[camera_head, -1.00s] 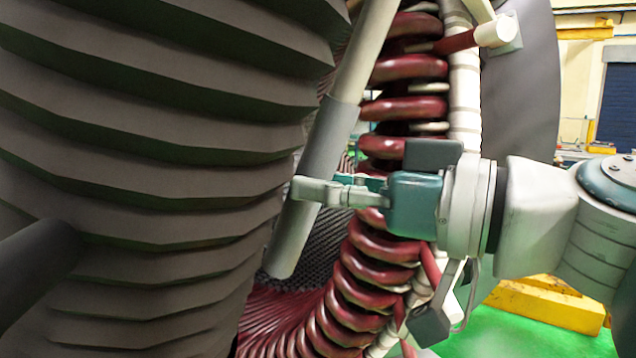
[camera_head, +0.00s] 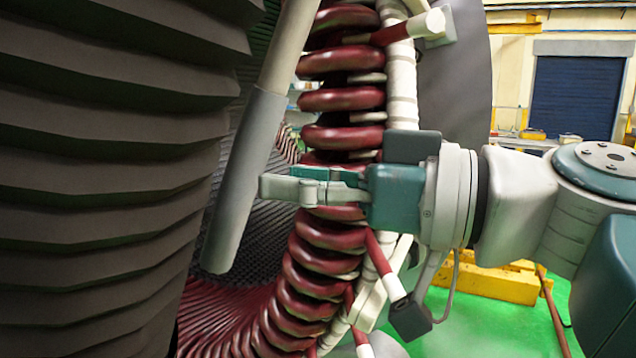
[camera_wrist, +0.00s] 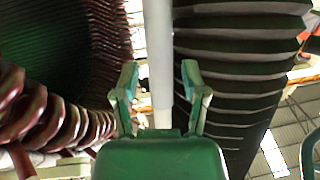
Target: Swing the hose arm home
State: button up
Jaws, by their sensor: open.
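The hose arm (camera_head: 240,165) is a long light-grey pole with a darker grey sleeve, hanging at a slant with its lower end free. It stands between the dark ribbed bellows and the red stator windings. My gripper (camera_head: 268,187) comes in from the right at the height of the sleeve. Its fingertips are at the sleeve's right edge, and I cannot tell whether they touch. In the wrist view the two fingers (camera_wrist: 160,70) are spread apart. The pole (camera_wrist: 158,45) shows upright between them, a little beyond the tips. Nothing is held.
The large dark bellows (camera_head: 100,170) fills the left side, close to the pole. Red coil windings (camera_head: 330,250) curve behind and below my gripper. A white-ended red lead (camera_head: 425,25) sticks out above. The green floor (camera_head: 490,330) is open at lower right, near a yellow beam (camera_head: 500,280).

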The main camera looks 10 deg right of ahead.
jog(key=shift+v, duration=2.25)
jog(key=shift+w, duration=0.15)
jog(key=x, duration=0.7)
jog(key=shift+a, duration=0.2)
